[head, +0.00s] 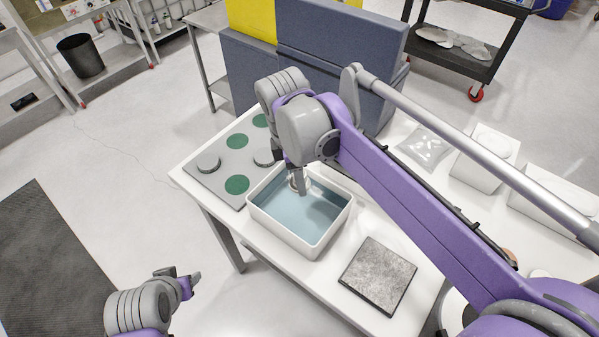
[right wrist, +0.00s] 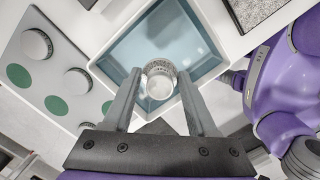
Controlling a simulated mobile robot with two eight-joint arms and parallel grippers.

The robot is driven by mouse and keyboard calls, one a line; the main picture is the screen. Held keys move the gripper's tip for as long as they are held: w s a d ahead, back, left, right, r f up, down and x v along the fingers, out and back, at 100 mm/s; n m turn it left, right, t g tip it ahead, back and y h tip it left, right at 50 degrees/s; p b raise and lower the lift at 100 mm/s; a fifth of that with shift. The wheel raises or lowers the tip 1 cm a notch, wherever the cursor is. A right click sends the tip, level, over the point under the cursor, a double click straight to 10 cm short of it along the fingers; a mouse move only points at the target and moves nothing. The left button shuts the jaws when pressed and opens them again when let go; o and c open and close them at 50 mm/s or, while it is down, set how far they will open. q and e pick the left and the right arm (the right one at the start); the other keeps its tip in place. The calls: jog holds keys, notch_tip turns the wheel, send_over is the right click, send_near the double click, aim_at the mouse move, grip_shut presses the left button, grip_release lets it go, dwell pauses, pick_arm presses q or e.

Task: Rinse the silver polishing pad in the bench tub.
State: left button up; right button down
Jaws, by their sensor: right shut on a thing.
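The bench tub (head: 329,241) is a white rectangular tub of bluish water on the white bench; it also shows in the right wrist view (right wrist: 112,72). My right gripper (head: 299,190) points down into its far left part. In the right wrist view its two fingers are shut on a round, silver-white pad (right wrist: 159,84) with a speckled rim. The pad is over or in the water; I cannot tell whether it touches. In the head view the fingers partly hide it. My left gripper (head: 193,280) is off the bench at lower left, with no object visible in it; its opening is unclear.
A grey plate (head: 212,179) left of the tub bears green discs and grey round pads (head: 208,161). A speckled grey slab (head: 378,274) lies right of the tub. Blue-grey panels (head: 335,50) rise behind.

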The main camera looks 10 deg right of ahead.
jog(key=shift+f+b, duration=3.45)
jog(key=shift+f, duration=2.8)
pick_arm(q)
notch_tip(320, 180, down, 9)
jog(key=s, duration=0.2)
jog(key=shift+s+g, duration=0.3)
jog(key=shift+s, duration=0.05)
pick_arm(e)
jog(key=shift+w+a, duration=0.15)
jog(key=shift+w, duration=0.05)
jog(key=shift+w+a, duration=0.4)
jog(key=shift+w, duration=0.1)
pick_arm(q)
jog(key=shift+r, duration=0.1)
pick_arm(e)
jog(key=shift+s+d, duration=0.1)
jog(key=shift+s+d, duration=0.45)
jog(key=shift+s, duration=0.15)
jog(key=shift+w+a, duration=0.1)
jog(key=shift+w, duration=0.05)
pick_arm(q)
jog(key=shift+r, duration=0.1)
pick_arm(e)
jog(key=shift+w+a, duration=0.45)
jog(key=shift+w, duration=0.1)
